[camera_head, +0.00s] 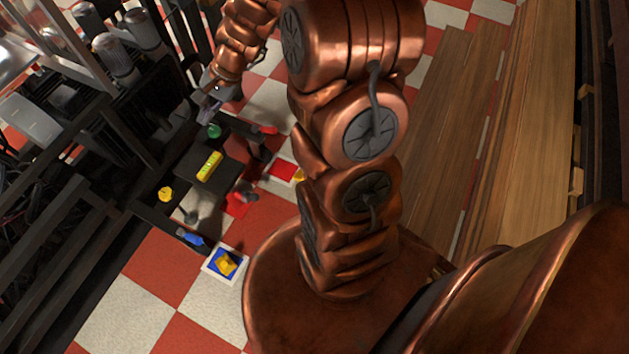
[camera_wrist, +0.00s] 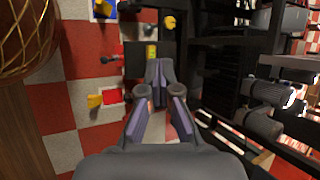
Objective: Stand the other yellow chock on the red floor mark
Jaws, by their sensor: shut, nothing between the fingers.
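One yellow chock (camera_head: 299,175) is at the right edge of the white-bordered red floor mark (camera_head: 283,170), partly hidden by my arm. In the wrist view this chock (camera_wrist: 95,101) is at the left edge of the red mark (camera_wrist: 111,96); I cannot tell how much of it rests on the mark. Another yellow chock (camera_head: 226,264) sits on the white-bordered blue floor mark (camera_head: 212,265). My gripper (camera_head: 208,108) is shut and empty, up by the dark frame, apart from both chocks. Its fingers (camera_wrist: 158,68) also show in the wrist view.
A dark block bearing a yellow bar (camera_head: 209,166) stands between the marks and the frame. A yellow knob (camera_head: 165,194), a green round part (camera_head: 214,131) and a blue-handled thing (camera_head: 190,237) are nearby. Wooden planks (camera_head: 500,130) lie at the right. Checkered floor is clear at lower left.

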